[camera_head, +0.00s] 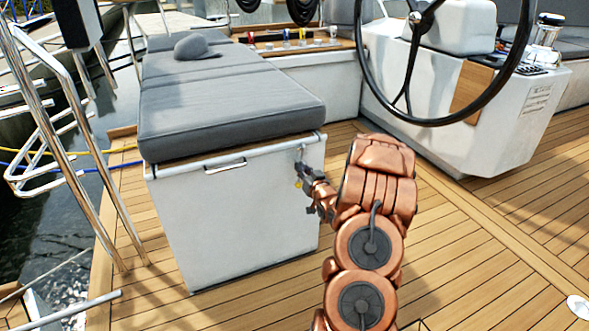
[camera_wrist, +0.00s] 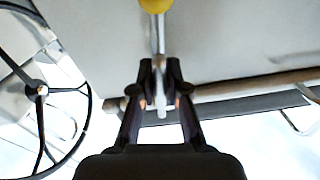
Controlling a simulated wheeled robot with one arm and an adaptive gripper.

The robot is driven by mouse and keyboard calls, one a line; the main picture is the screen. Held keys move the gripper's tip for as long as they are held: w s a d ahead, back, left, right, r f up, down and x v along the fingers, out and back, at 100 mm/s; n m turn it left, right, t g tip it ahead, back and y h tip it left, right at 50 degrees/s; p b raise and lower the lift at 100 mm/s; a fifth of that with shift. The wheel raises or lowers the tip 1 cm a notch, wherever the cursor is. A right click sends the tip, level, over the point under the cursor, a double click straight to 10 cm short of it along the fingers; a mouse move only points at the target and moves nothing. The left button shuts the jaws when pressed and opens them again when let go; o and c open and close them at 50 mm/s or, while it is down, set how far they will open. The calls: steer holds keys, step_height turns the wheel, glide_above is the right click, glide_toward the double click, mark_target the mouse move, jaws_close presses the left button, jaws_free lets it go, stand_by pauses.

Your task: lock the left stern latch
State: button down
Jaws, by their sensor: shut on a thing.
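The left stern latch (camera_head: 301,152) is a small metal fitting at the upper right of the white seat locker's front, just below the lid edge. In the wrist view the latch (camera_wrist: 161,38) is a thin silver bar running between my fingertips. A yellow piece (camera_wrist: 155,5) is at its far end, cut off by the picture edge; the yellow piece (camera_head: 298,184) also shows below my fingers in the head view. My gripper (camera_head: 303,171) is at the locker face, and its two fingers (camera_wrist: 160,72) are shut on the latch. My fingers hide part of it in the head view.
The white locker (camera_head: 235,215) carries grey cushions (camera_head: 225,105) and has a metal handle (camera_head: 225,166). The black steering wheel (camera_head: 408,110) and white console (camera_head: 500,110) stand to the right. Steel rails (camera_head: 75,150) are at the left. Open teak deck (camera_head: 480,260) lies right of my arm.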

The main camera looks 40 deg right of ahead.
steer(key=shift+n, duration=0.9)
steer(key=c, duration=1.2)
jaws_free()
steer(key=shift+s, duration=0.1)
steer(key=v, duration=1.1)
steer(key=shift+s, duration=0.35)
steer(key=shift+a, duration=0.15)
